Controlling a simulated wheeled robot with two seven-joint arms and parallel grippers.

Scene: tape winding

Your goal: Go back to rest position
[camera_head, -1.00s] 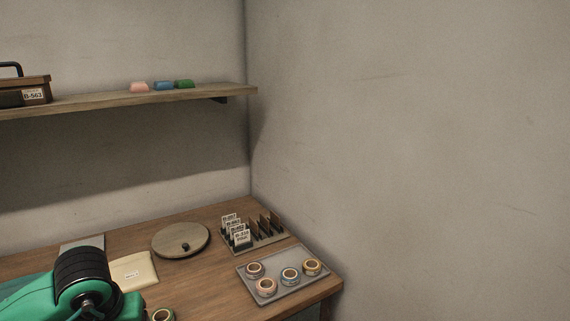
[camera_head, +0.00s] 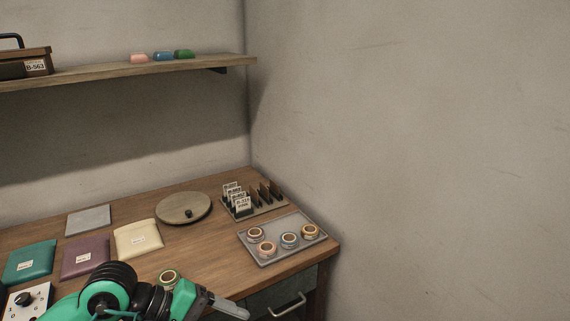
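My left arm comes in from the lower left. Its gripper (camera_head: 228,307) points right, above the desk's front edge. Only part of its grey fingers shows, and I cannot tell whether they are open or shut. I see nothing held in the visible part. My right gripper is not in view.
A grey tray (camera_head: 283,251) with several tape rolls stands at the desk's right end. Behind are a card rack (camera_head: 268,211) and round board (camera_head: 184,207). Coloured pouches (camera_head: 86,257) and a control box (camera_head: 28,301) lie left. A shelf (camera_head: 110,75) hangs above.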

